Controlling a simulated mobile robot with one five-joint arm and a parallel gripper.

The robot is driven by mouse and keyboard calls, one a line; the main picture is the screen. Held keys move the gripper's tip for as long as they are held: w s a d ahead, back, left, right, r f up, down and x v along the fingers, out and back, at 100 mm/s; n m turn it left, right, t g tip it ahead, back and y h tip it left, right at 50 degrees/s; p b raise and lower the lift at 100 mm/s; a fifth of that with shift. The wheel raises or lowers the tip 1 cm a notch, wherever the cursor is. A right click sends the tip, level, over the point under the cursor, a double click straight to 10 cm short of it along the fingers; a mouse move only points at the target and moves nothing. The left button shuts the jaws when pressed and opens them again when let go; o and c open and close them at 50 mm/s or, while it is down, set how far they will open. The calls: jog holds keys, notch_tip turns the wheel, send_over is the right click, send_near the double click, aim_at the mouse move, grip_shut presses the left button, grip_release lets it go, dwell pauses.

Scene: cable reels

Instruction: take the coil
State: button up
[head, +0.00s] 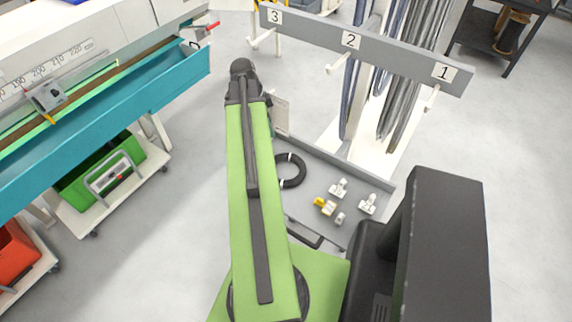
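A black coil (302,172), a ring with small white bands on it, lies flat in a shallow grey tray (345,170). Its left edge is close to my green arm in the picture, and part of it may be hidden behind the arm. My arm reaches up the picture past the coil to a dark joint at its far end. My gripper does not show; it seems hidden behind or below the arm, so its distance to the coil and its opening cannot be seen.
Small white and yellow fittings (327,206) lie in the tray. Behind it stands a grey rack (400,62) with numbered hooks and hanging cables. A teal bench (110,115) with a ruler is at left, above a green crate (75,190). Grey floor is free at right.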

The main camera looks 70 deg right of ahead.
jog(key=b, duration=1.2)
send_over(283, 155)
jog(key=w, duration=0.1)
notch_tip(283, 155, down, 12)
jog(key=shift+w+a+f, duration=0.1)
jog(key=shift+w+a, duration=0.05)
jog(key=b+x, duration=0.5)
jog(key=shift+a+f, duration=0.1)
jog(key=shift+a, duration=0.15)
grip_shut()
